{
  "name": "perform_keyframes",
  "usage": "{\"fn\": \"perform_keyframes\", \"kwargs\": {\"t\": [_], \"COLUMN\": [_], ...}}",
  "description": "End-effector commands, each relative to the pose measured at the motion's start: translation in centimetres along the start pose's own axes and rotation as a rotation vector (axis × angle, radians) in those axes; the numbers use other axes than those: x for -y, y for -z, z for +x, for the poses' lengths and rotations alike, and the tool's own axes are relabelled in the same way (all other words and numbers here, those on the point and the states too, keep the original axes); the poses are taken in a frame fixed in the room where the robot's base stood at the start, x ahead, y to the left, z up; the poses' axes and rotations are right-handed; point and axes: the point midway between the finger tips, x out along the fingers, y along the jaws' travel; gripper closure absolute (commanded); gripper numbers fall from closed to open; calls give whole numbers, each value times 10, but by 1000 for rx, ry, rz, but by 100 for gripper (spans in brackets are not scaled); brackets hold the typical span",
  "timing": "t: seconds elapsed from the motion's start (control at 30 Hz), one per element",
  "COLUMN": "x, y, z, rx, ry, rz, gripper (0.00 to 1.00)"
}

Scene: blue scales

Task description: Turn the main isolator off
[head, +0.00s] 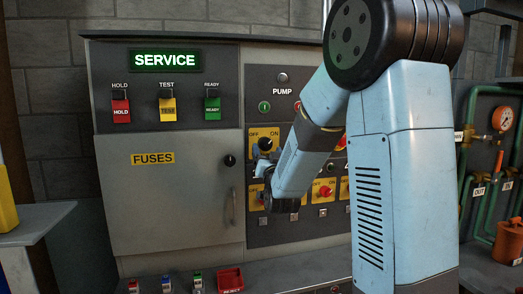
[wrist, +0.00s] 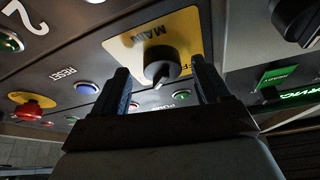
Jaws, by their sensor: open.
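The main isolator is a black rotary knob (wrist: 162,66) on a yellow plate (wrist: 190,32); the wrist view shows its MAIN label upside down. In the head view the knob (head: 265,144) sits on its plate (head: 256,132), marked OFF at left and ON at right. Which mark the knob points to is too small to tell. My gripper (wrist: 160,68) is open, with one finger on each side of the knob in the wrist view. I cannot tell whether the fingers touch it. In the head view my arm hides most of the gripper.
A red mushroom button (wrist: 32,111) and several small buttons share the panel. Yellow-plated red switches (head: 323,190) sit low on the panel. A grey FUSES door (head: 170,205) with a handle is at left.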

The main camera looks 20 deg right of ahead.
Motion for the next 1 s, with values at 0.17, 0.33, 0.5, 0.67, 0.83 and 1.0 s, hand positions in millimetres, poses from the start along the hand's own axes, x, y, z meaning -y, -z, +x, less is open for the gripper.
{"fn": "perform_keyframes", "kwargs": {"t": [0.17, 0.33, 0.5, 0.67, 0.83, 1.0], "x": [4, 9, 13, 14, 14, 15], "y": [2, 2, 1, 0, 0, 0], "z": [6, 7, 6, 6, 6, 6], "rx": [2, 3, 5, 5, 5, 6], "ry": [5, 14, 19, 21, 20, 21], "rz": [2, 5, 8, 8, 8, 9], "gripper": [24, 24, 24, 40, 56, 72]}}
